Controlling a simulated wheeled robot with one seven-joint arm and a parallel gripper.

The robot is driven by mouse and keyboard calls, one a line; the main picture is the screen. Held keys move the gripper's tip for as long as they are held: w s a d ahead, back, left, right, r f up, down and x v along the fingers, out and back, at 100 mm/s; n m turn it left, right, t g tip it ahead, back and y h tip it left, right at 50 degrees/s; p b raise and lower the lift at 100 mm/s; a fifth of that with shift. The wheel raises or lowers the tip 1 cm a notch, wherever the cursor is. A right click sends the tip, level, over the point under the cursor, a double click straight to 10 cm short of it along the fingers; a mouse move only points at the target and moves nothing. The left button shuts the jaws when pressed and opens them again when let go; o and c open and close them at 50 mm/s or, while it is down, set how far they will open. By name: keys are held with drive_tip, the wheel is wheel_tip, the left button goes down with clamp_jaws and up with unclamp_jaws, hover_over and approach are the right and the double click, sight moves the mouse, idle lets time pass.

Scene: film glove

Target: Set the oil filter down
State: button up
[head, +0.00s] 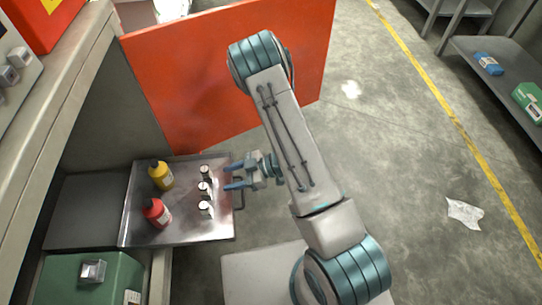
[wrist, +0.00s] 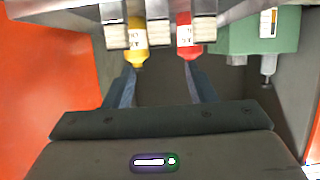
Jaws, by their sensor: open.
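Three small cylinders with white and dark parts stand in a row on a metal tray (head: 185,238): a far one (head: 205,173), a middle one (head: 204,189) and a near one (head: 206,209). They look like filters; I cannot tell which is the task's oil filter. In the wrist view they show at the top as a left (wrist: 114,30), a middle (wrist: 158,30) and a right cylinder (wrist: 203,28). My gripper (head: 231,177) is open, its fingers pointing left at the tray's right side, close to the cylinders. Nothing shows between the fingers (wrist: 160,80).
A yellow bottle (head: 161,176) and a red bottle (head: 156,213) stand on the tray behind the cylinders. An orange panel (head: 225,75) rises beyond the tray. A green box (head: 90,277) is at lower left. Open floor (head: 400,130) lies to the right.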

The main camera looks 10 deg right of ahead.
drive_tip(key=w+d+r+m+t+h, duration=0.3)
drive_tip(key=w+d+r+t+h, duration=0.25)
drive_tip(key=w, duration=0.55)
drive_tip(key=d+r+m+t+h, duration=0.1)
drive_tip(key=d+r+m+h, duration=0.55)
drive_tip(key=d+r, duration=0.35)
drive_tip(key=s+r+m+g+h, duration=0.1)
drive_tip(key=s+r+m+g, duration=0.2)
drive_tip(key=s, duration=0.8)
drive_tip(key=s+d+r+m+g+h, duration=0.1)
drive_tip(key=s+r+m+g, duration=0.2)
drive_tip(key=s+r, duration=0.4)
drive_tip(key=s+m, duration=0.1)
drive_tip(key=s, duration=0.4)
drive_tip(key=shift+s+d+r, duration=0.15)
drive_tip(key=shift+s+r, duration=0.15)
drive_tip(key=shift+m+g, duration=0.25)
